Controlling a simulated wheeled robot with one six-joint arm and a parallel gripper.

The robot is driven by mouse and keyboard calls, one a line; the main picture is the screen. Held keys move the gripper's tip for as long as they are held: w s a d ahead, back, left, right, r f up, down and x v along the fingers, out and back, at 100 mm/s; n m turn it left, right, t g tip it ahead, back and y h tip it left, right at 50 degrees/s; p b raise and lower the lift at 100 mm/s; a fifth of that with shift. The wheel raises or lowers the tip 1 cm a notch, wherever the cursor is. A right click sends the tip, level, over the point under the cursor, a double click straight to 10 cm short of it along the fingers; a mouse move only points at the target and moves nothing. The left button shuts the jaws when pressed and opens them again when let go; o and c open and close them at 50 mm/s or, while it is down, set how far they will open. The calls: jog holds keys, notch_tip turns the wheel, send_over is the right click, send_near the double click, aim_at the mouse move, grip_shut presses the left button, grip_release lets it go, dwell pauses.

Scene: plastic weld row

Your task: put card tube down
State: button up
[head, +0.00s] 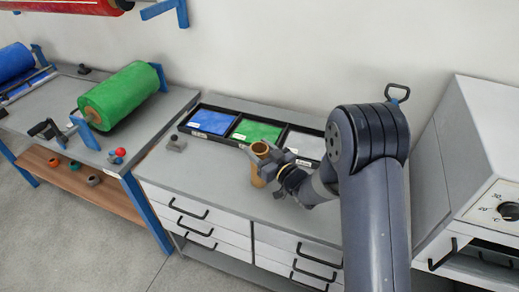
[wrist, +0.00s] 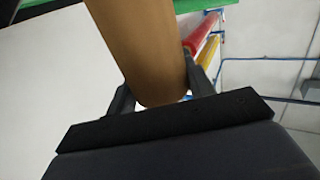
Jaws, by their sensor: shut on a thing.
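The card tube (head: 259,176) is a short brown cylinder, seen upright over the grey cabinet top in the head view. My gripper (head: 267,161) is shut on it from the right side. In the wrist view the card tube (wrist: 142,50) fills the space between the two dark fingers (wrist: 160,92). Whether the tube's lower end touches the top or hangs just above it, I cannot tell.
A black-framed tray (head: 186,126) with blue, green and whitish compartments lies behind the tube. A small grey block (head: 176,144) sits to the left. A green roll (head: 122,95) is on the left bench. An oven-like box (head: 480,150) stands at right.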

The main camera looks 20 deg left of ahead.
jog(key=shift+f, duration=0.15)
jog(key=o, duration=1.2)
jog(key=shift+r, duration=0.2)
jog(key=shift+s+d+f, duration=0.1)
jog(key=shift+s+d, duration=0.05)
jog(key=shift+d, duration=0.15)
jog(key=b+v, duration=0.2)
jog(key=v, duration=0.9)
jog(key=shift+s+d+b, duration=0.1)
jog(key=shift+d+b, duration=0.05)
jog(key=shift+b, duration=0.2)
